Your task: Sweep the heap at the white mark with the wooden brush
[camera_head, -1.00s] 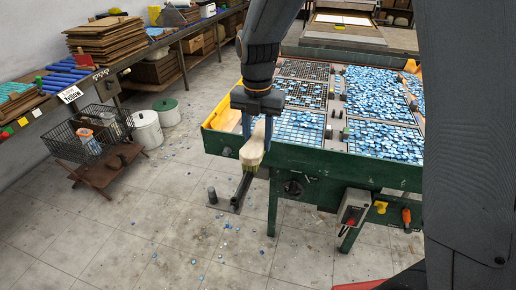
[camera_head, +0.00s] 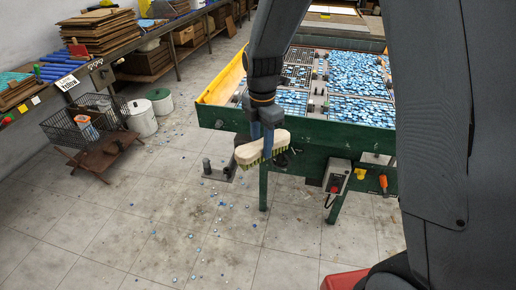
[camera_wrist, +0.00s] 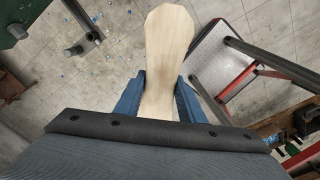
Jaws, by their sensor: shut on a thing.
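My gripper (camera_head: 268,138) is shut on the wooden brush (camera_head: 256,149), a pale wood block with yellow-green bristles underneath. It holds the brush in the air beside the front of the green table. In the wrist view the brush (camera_wrist: 168,50) lies between the two blue fingers (camera_wrist: 160,98) and points away from the wrist. Small blue tiles (camera_head: 187,251) lie scattered on the floor below and to the left of the brush. I cannot make out a white mark or a distinct heap.
The green table (camera_head: 310,129) with trays of blue tiles (camera_head: 361,82) stands behind the brush. A wire basket (camera_head: 80,124) on a wooden stand and two bins (camera_head: 141,117) stand left. A red object (camera_head: 343,280) is at the bottom edge. The middle floor is open.

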